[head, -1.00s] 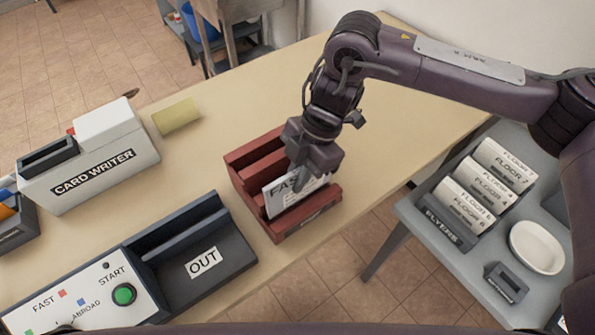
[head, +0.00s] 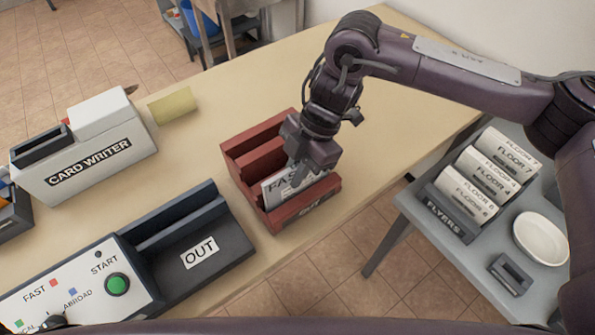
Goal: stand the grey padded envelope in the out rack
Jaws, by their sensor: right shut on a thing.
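A pale grey envelope (head: 273,196) stands on edge in the front slot of a red rack (head: 316,201) on the table. Its dark print starts with "FAS"; the rest is covered by my gripper. The lower edge is hidden behind the rack's front wall. That wall bears a label too oblique to read clearly. My right gripper (head: 297,180) reaches down from above and is shut on the envelope, close over the rack. The slots behind look empty. My left gripper is not in view.
A dark tray marked OUT (head: 222,252) with a button panel (head: 80,287) is left of the rack. A card writer (head: 85,168) and yellow pad (head: 172,105) are behind it. A grey side table (head: 408,200) at right holds a flyers rack (head: 447,216) and white dish (head: 541,239).

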